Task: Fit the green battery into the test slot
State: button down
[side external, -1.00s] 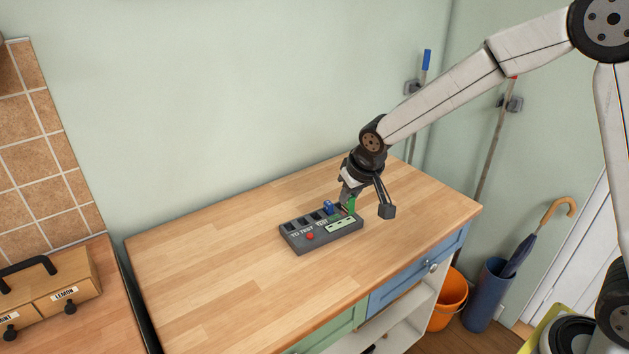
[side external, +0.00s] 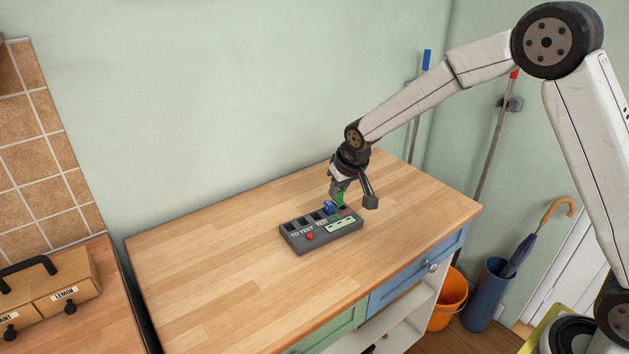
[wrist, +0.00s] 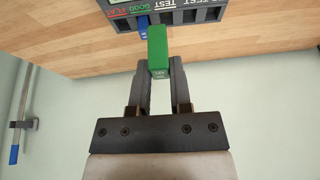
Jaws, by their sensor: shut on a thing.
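My gripper (side external: 339,192) is shut on the green battery (side external: 340,199), just behind the dark grey tester (side external: 318,239). In the wrist view, the green battery (wrist: 158,48) is clamped between the two fingers of my gripper (wrist: 158,72) and points towards the tester (wrist: 188,17). A blue battery (side external: 328,207) stands in one of the tester's slots. It also shows in the wrist view (wrist: 144,28), close to the left of the green battery. I cannot tell whether the green battery touches the tester.
The tester lies on a wooden worktop (side external: 220,270) with wide free room to its left. It has a red button (side external: 310,237) and several dark slots. A wooden box with labelled drawers (side external: 60,285) stands on the lower-left counter.

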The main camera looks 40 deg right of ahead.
jog(key=w+f, duration=0.5)
jog(key=w, duration=0.1)
jog(key=shift+w+f, duration=0.4)
jog(key=shift+w+a+f, duration=0.1)
jog(key=shift+w+f, duration=0.3)
jog(key=shift+f, duration=0.05)
jog(key=shift+w+f, duration=0.25)
jog(key=shift+f, duration=1.55)
jog(key=shift+f, duration=0.1)
jog(key=c, duration=0.8)
grip_release()
